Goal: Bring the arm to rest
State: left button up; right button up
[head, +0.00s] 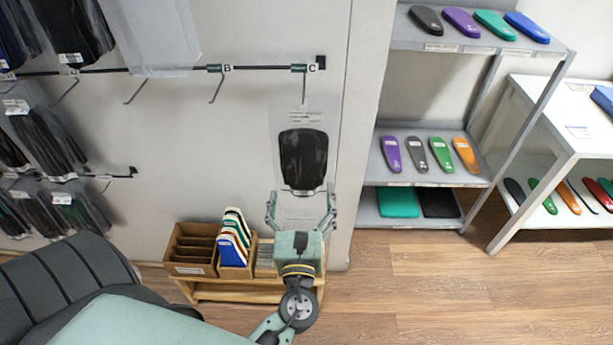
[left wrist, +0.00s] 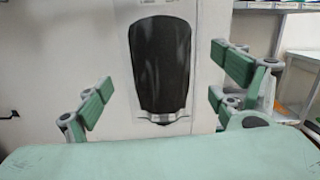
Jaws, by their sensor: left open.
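My left gripper (head: 301,208) is open and empty, its two fingers spread wide and pointing up at the wall. In the left wrist view the fingers of the left gripper (left wrist: 160,92) stand apart on both sides. Between and beyond them hangs a black insole package (head: 303,160), in a clear pack on hook C. The black package also shows in the left wrist view (left wrist: 160,62). In the head view its lower edge lies just above the fingertips; whether they touch cannot be told. My right gripper is not in view.
A low wooden stand (head: 245,291) with boxes is below the gripper. Grey shelves (head: 431,174) with coloured insoles stand to the right, beside a white table (head: 545,118). Hooks B and the one left of it look empty. Other packs (head: 45,135) hang far left. Floor at lower right is clear.

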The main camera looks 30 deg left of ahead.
pick_arm(q)
jog(key=s+d+f+n+g+h, duration=0.2)
jog(key=s+f+n, duration=0.1)
jog(key=f, duration=0.8)
jog(key=s+d+f+n+g+h, duration=0.2)
jog(key=f+n+g+h, duration=0.1)
jog(key=f, duration=0.9)
jog(key=s+d+f+n+g+h, duration=0.1)
jog(key=s+f+n+g+h, duration=0.15)
jog(key=f, duration=0.85)
jog(key=s+f+n+g+h, duration=0.1)
jog(key=s+f+n+g, duration=0.1)
jog(key=s+f+n, duration=0.4)
jog(key=s+f+n+g, duration=0.3)
jog(key=s+f+n, duration=0.3)
jog(key=s, duration=0.8)
jog(key=s+f+n+g+h, duration=0.1)
jog(key=s+f+n+g, duration=0.1)
jog(key=s+f+n, duration=0.4)
jog(key=s+f, duration=0.2)
jog(key=s, duration=0.1)
jog(key=shift+s+a+f+g+h, duration=0.15)
jog(key=shift+s+f+g+h, duration=0.2)
jog(key=shift+s+f, duration=0.05)
